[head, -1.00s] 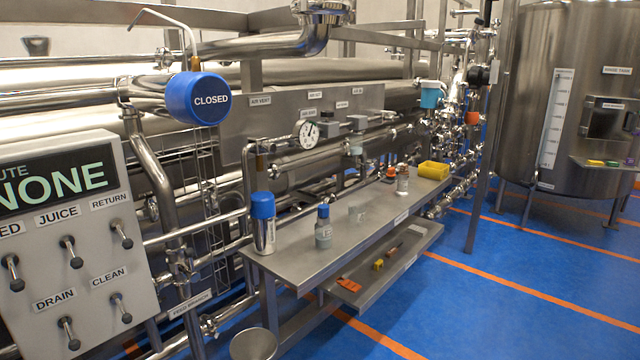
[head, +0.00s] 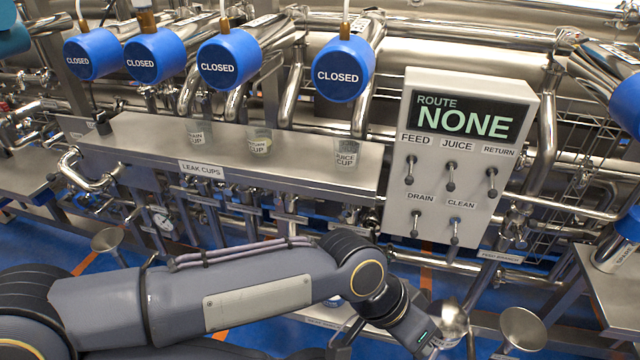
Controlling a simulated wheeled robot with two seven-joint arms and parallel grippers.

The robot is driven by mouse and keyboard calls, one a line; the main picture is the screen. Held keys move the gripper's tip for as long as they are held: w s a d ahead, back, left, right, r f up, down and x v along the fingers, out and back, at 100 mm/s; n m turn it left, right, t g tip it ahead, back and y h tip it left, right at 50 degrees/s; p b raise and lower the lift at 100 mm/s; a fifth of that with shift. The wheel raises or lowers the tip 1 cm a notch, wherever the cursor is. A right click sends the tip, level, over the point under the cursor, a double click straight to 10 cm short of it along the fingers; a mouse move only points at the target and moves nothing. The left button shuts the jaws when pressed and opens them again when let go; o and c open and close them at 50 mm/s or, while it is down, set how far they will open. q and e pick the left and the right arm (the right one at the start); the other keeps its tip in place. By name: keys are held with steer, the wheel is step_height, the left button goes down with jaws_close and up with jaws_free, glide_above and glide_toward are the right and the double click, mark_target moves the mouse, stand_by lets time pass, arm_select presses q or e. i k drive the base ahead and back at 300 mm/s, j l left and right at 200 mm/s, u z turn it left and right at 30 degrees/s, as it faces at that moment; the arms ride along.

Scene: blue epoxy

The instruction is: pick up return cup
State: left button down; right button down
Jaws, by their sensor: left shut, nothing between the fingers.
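Three small clear cups stand upright on the steel leak-cup shelf (head: 310,162). The middle one, whose small label seems to read return cup (head: 259,142), has something pale inside. The drain cup (head: 199,134) is to its left and the juice cup (head: 345,153) to its right. My left arm crosses the lower picture, and my left gripper (head: 428,342) is at the bottom, right of centre, well below and to the right of the cups. It is shut and holds nothing; its fingertips are hard to make out. My right gripper is not in view.
Several blue valve heads marked closed (head: 343,76) hang above and behind the shelf. A route panel (head: 450,160) with levers stands just right of it. Steel funnels (head: 521,328) are low at the right and left. Another bench (head: 615,290) is at the right edge.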

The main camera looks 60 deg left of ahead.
mark_target(261, 140)
steer(key=u, duration=3.65)
steer(key=l, duration=0.1)
steer(key=i+z, duration=0.05)
